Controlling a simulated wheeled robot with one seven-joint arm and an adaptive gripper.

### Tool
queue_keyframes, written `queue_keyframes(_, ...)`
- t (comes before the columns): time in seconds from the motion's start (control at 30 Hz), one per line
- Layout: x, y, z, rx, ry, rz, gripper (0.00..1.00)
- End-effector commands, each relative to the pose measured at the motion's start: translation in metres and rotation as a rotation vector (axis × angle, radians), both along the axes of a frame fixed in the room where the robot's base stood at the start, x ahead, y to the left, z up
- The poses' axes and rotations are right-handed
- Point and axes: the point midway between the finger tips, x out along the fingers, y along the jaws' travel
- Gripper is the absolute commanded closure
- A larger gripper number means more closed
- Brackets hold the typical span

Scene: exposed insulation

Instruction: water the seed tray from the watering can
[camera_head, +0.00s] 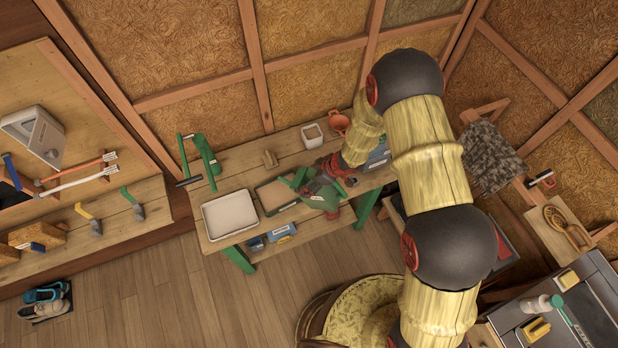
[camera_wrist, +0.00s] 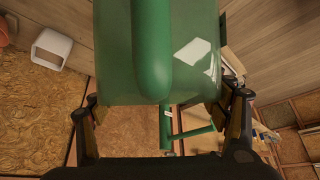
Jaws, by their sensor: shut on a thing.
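The green watering can (camera_head: 326,203) is in my gripper (camera_head: 318,188), above the right part of the workbench. In the wrist view the can's green body (camera_wrist: 110,60) fills the upper middle, between the two fingers of my gripper (camera_wrist: 162,95), which is shut on it. The seed tray (camera_head: 277,195), a shallow rectangle with a brown inside, lies on the bench just left of the can. Part of the can is hidden by my gripper. I cannot tell whether any water is flowing.
A white tray (camera_head: 230,214) lies left of the seed tray. A green frame (camera_head: 205,157) stands at the bench's left end. A white square pot (camera_head: 312,135) and an orange pot (camera_head: 339,123) stand at the back. Blue boxes (camera_head: 282,234) sit below the front edge.

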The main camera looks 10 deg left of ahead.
Motion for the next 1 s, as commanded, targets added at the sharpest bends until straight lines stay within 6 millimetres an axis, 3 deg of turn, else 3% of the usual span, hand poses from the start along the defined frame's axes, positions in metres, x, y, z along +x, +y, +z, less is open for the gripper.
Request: queue_keyframes(1.0,0.003,0.014,0.005,-0.145,0.038,0.001,0.86)
